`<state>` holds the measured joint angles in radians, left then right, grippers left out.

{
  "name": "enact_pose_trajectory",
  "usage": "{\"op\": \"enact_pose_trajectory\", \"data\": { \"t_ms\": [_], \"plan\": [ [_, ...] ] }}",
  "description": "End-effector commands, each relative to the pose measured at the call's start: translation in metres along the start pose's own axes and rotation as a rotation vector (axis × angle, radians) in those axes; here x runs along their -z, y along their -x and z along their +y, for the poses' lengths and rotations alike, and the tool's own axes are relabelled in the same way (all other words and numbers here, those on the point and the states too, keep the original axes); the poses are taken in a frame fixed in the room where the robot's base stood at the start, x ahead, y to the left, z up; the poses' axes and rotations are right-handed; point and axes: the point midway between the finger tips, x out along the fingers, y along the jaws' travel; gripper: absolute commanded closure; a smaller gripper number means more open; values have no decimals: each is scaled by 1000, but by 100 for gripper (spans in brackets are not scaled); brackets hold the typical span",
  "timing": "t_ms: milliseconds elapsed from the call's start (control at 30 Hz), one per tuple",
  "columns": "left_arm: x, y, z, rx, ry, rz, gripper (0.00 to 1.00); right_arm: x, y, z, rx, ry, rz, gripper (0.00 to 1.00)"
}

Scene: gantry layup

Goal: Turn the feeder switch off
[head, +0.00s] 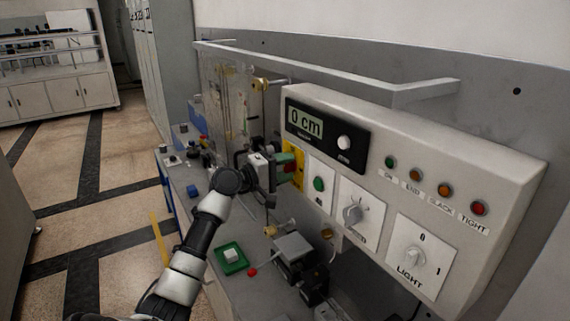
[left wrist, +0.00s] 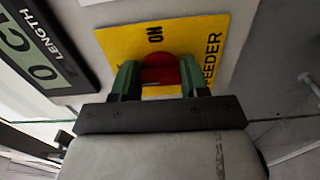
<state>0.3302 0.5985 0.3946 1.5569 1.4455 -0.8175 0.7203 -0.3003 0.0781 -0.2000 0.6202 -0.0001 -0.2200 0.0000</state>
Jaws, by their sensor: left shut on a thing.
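The feeder switch has a red knob (left wrist: 160,69) on a yellow plate (left wrist: 205,38). The plate is marked ON and FEEDER in the left wrist view. The knob's exact turn angle is hidden by the fingers. My right gripper is not in view.
The grey control panel (head: 455,145) has a length display (head: 305,121) reading 0 cm, a green button (head: 319,184), a speed dial (head: 353,213), a light switch (head: 413,258) and several indicator lamps. A bench below holds a green block with a white button (head: 232,254). A rail runs above.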

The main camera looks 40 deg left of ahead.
Motion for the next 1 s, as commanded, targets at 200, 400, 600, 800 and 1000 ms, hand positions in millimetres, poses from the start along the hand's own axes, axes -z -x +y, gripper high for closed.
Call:
{"op": "enact_pose_trajectory", "data": {
  "t_ms": [200,400,600,800,1000],
  "plan": [
    [1,0,0,0,35,3,79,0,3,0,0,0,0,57],
    [1,0,0,-1,41,3,79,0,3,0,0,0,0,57],
    [1,0,0,-1,41,3,79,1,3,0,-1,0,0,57],
    [1,0,0,0,40,2,30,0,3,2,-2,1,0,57],
    [0,0,0,0,38,1,30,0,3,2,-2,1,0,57]
  ]
}}
